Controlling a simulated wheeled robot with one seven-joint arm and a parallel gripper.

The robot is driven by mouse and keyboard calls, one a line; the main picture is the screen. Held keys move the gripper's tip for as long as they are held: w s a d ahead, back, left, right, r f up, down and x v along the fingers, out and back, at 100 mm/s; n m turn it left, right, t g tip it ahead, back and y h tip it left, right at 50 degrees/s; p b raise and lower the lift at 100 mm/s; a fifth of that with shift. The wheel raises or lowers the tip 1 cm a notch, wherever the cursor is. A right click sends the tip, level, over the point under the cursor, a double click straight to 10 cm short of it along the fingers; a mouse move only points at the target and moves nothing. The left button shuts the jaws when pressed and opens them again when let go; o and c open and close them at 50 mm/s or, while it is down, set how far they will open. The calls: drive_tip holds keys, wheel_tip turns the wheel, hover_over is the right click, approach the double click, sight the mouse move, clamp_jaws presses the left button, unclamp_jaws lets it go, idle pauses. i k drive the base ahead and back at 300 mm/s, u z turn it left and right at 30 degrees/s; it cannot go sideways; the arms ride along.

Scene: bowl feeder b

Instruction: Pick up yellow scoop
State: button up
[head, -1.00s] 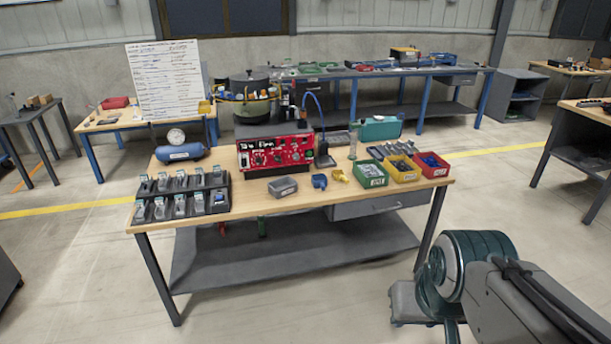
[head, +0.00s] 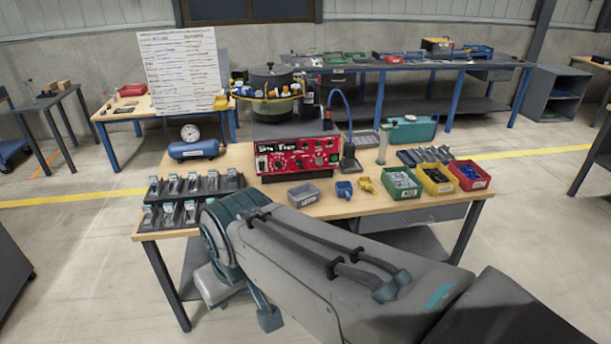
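The small yellow scoop (head: 367,185) lies on the wooden tabletop near the front edge, in the head view. It sits just right of a similar blue scoop (head: 344,189) and left of the green bin. Nothing touches the yellow scoop from above. My arm reaches in from the lower right across the table's front, with its round joint near the front left part of the table. I cannot make out my gripper; its fingers do not show.
On the table (head: 247,172) are a grey box (head: 303,195), green (head: 401,183), yellow (head: 437,180) and red (head: 469,176) bins, a black rack (head: 191,197) of small parts, a red control unit (head: 297,156) under a bowl feeder (head: 268,98), and a flexible blue hose.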

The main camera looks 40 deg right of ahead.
sight(365, 182)
drive_tip(key=z, duration=0.1)
drive_tip(key=i, duration=1.35)
drive_tip(key=z, duration=1.15)
drive_tip(key=i, duration=0.55)
drive_tip(key=z, duration=0.45)
